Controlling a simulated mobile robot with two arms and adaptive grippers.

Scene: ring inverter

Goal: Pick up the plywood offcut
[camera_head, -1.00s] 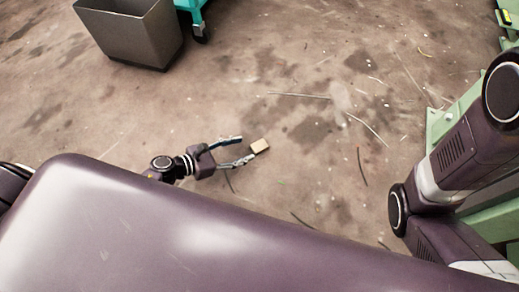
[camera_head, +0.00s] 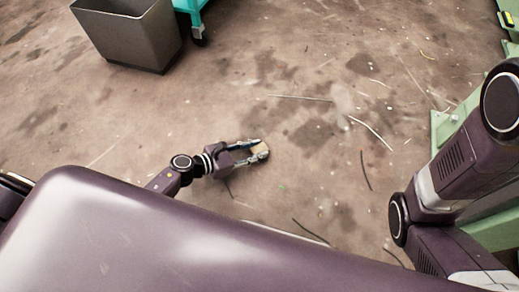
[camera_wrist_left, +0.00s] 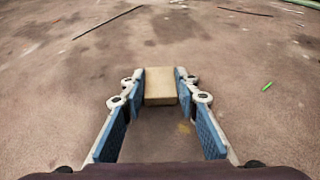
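The plywood offcut is a small pale tan block (camera_head: 258,149) low at the floor, near the middle of the head view. In the left wrist view it (camera_wrist_left: 160,86) sits between the fingertips, with one blue-padded finger close against each side. My left gripper (camera_head: 259,149) reaches in from the left, and its two fingers lie along the block's sides. It looks shut on the block, and no clear gap shows at the tips. Whether the block is off the floor cannot be told. My right gripper is out of view.
A grey metal bin (camera_head: 128,35) stands at the upper left, beside a teal wheeled cart (camera_head: 190,8). Green metal structure (camera_head: 443,124) runs along the right side. Thin wires and scraps (camera_head: 371,132) litter the stained floor, which is otherwise open around the block.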

